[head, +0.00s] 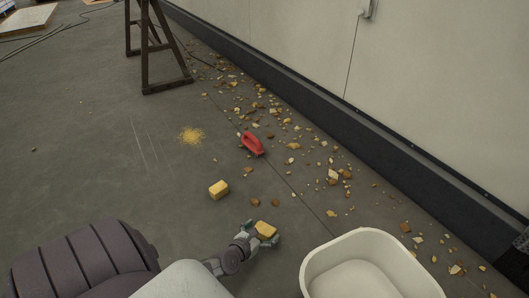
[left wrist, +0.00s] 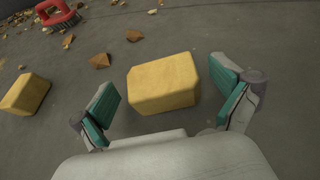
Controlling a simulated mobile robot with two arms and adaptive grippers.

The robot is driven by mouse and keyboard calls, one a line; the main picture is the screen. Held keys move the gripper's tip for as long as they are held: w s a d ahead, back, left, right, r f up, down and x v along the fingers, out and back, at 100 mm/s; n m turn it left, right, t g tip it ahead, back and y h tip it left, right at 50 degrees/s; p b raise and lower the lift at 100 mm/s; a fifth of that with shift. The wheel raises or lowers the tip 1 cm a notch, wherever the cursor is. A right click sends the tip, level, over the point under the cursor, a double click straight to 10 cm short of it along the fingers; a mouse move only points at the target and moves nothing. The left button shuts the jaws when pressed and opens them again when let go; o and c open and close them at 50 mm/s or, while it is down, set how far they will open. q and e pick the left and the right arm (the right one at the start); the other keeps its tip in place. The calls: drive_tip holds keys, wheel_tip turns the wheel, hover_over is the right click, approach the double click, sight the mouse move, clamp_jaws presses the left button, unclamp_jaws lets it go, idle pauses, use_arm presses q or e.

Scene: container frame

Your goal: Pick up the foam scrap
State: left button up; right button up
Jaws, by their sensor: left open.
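Two yellow foam scraps are on the grey floor. One foam scrap (head: 265,229) is at my left gripper (head: 257,234). The other foam scrap (head: 219,189) lies farther off to the upper left in the head view, and at the left edge of the left wrist view (left wrist: 25,94). My right gripper is not in view.
A red-handled tool (head: 251,143) lies beyond the scraps. Many brown and tan chips (head: 333,175) litter the floor along the wall base (head: 400,155). A white bin (head: 313,262) stands at the bottom right. A dark trestle (head: 165,84) stands at the back.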

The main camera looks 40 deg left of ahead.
use_arm(q)
drive_tip(key=c, duration=0.7)
